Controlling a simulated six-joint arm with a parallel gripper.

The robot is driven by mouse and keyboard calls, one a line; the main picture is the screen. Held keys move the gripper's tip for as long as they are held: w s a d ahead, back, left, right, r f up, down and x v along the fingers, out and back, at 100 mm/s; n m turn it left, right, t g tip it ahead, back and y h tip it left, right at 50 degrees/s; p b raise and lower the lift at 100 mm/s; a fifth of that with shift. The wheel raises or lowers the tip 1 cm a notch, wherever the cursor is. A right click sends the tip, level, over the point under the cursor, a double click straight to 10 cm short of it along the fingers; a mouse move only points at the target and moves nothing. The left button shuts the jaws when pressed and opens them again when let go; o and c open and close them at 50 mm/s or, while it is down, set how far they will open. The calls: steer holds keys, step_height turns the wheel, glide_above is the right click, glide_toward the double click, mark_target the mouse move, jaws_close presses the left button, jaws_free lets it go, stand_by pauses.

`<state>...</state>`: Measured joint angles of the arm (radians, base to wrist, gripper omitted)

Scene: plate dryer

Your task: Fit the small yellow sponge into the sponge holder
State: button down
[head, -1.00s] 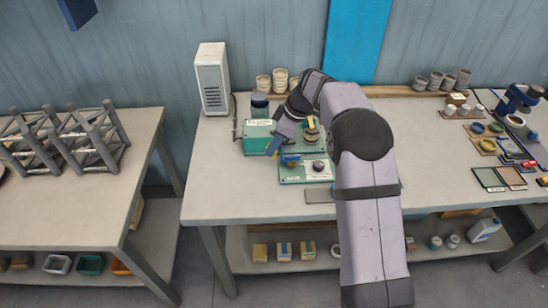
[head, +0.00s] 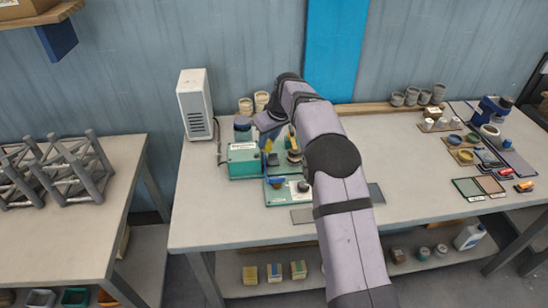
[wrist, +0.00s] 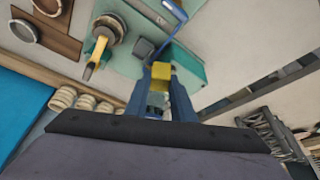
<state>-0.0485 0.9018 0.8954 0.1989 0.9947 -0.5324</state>
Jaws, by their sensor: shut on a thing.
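The small yellow sponge (wrist: 161,75) is between the blue fingertips of my gripper (wrist: 160,84) in the wrist view. My gripper is shut on it. In the head view, my gripper (head: 267,148) shows small beside the teal box, with a bit of yellow at its tip. A small dark block (wrist: 143,48), also visible in the head view (head: 272,159), lies close to the sponge. I cannot tell whether it is the sponge holder. The sponge looks apart from the surfaces below, but the gap is unclear.
The teal box (head: 243,160) stands left of my gripper. A teal base with a blue lever (head: 276,181) is in front. A yellow-handled part (wrist: 97,52) is near the gripper. A white vented unit (head: 196,104) and cups (head: 253,103) stand behind. The bench's front left is clear.

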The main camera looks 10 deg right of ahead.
steer(key=shift+w+d+r+m+t+h+p, duration=0.15)
steer(key=shift+w+d+r+m+h, duration=0.25)
steer(key=shift+w+m, duration=0.45)
steer(key=shift+w+d+r+m+t+h+p, duration=0.1)
steer(key=shift+w+d+r+m+h+p, duration=0.3)
steer(key=shift+m, duration=0.7)
steer(key=shift+w+d+r+m+t+h, duration=0.15)
steer(key=shift+w+d+m+h, duration=0.15)
steer(key=shift+w+d+m, duration=0.45)
steer(key=shift+a, duration=0.15)
steer(key=p, duration=0.1)
glide_above(274, 157)
steer(key=s, duration=0.2)
steer(key=shift+f, duration=5)
steer(key=shift+f, duration=0.1)
steer(key=shift+f, duration=0.35)
